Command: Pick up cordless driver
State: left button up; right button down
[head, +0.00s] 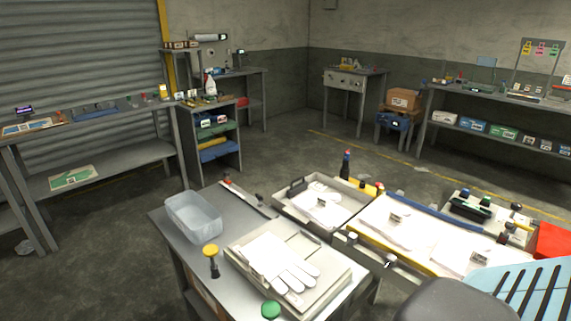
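I cannot make out a cordless driver with certainty. A small dark upright object with a red top (346,163) stands at the back of the near workbench, and I cannot tell what it is. A small dark item with an orange-brown part (508,229) is at the bench's right side, also too small to identify. Neither of my grippers is in view.
The near workbench (183,240) carries a clear bin (193,217), a tray with white gloves (333,262), another tray (283,202) and a yellow-topped object (211,252). A light blue slotted panel (525,291) fills the lower right. Open floor (100,215) lies left.

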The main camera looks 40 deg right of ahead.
aim_at(345, 162)
jog(key=u, duration=2.3)
jog(key=i+z, duration=0.85)
jog(key=i+l+z, duration=0.15)
jog(key=z, duration=0.2)
jog(key=i+z, duration=0.85)
jog(key=i, duration=1.2)
jog(key=i+z, duration=0.25)
jog(key=i, duration=0.4)
jog(key=i+j+z, duration=0.2)
jog(key=i, duration=0.4)
jog(key=i+l+z, duration=0.1)
jog(key=i+z, duration=0.6)
jog(key=i+j+z, duration=0.1)
jog(key=i+z, duration=0.25)
jog(key=i+l+z, duration=0.1)
jog(key=i+z, duration=0.8)
jog(key=z, duration=0.15)
